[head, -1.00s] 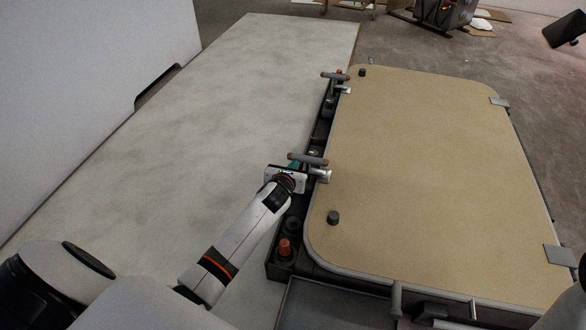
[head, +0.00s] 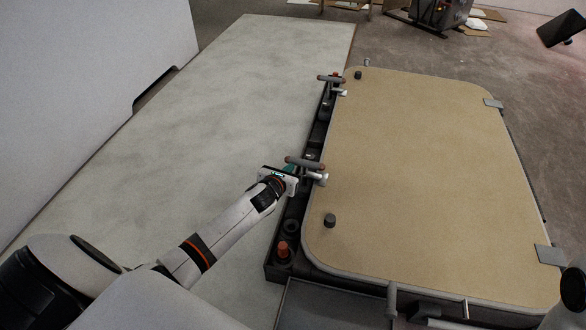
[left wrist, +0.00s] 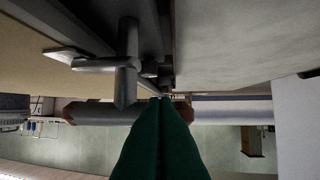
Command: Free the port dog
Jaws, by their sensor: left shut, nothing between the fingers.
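A tan hatch panel (head: 420,170) with rounded corners lies in a dark frame. Two grey T-shaped dog handles with reddish-brown ends stand along its left edge: a far one (head: 331,79) and a near one (head: 304,162). My left gripper (head: 291,168) is at the near handle, on its left side. In the left wrist view its green fingers (left wrist: 158,105) are shut with nothing between them. Their tips meet the crossbar (left wrist: 105,113) in the picture; I cannot tell whether they touch it. The grey dog fitting (left wrist: 125,62) shows beyond the tips. My right gripper is out of view.
An orange-capped knob (head: 282,249) stands on the frame's near left corner. A dark knob (head: 330,220) sits on the panel, and grey plates (head: 549,254) sit at its right edge. A pale flat surface (head: 190,130) left of the frame is clear.

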